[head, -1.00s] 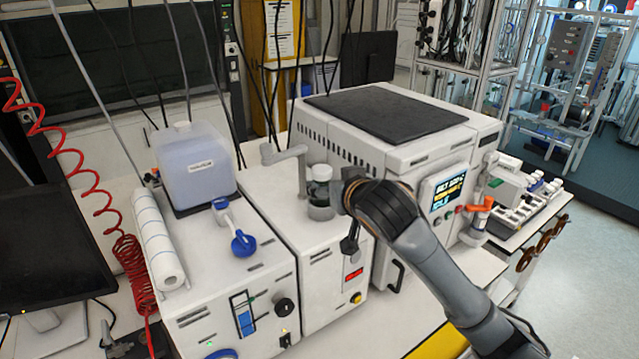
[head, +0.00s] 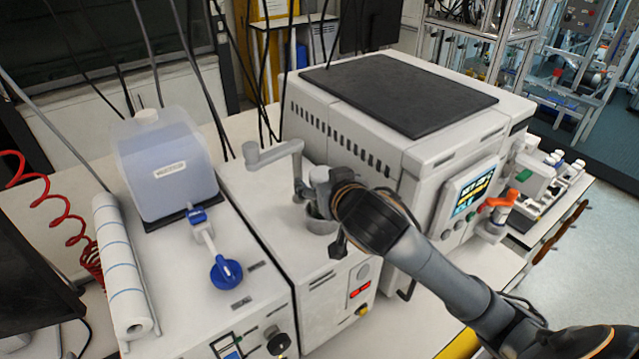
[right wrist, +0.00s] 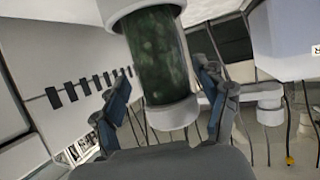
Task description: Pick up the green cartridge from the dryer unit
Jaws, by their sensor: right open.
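The green cartridge (right wrist: 158,60) fills the upper middle of the right wrist view, a dark green see-through cylinder with white end caps. In the head view, only its pale upper part (head: 319,175) shows clearly beside my right wrist, above a grey round holder (head: 320,222) on the white dryer unit (head: 262,195). My right gripper (right wrist: 163,78) is open, with one finger on each side of the cartridge's lower part. I cannot tell whether the fingers touch it. In the head view my right gripper (head: 335,212) is mostly hidden by its own wrist. My left gripper is not in view.
A grey crank-shaped arm (head: 275,152) rises from the dryer unit close to the cartridge. A large white machine (head: 450,160) with a screen stands right of it. A plastic tank (head: 165,170), blue-ended tool (head: 215,250) and paper roll (head: 123,270) are at the left.

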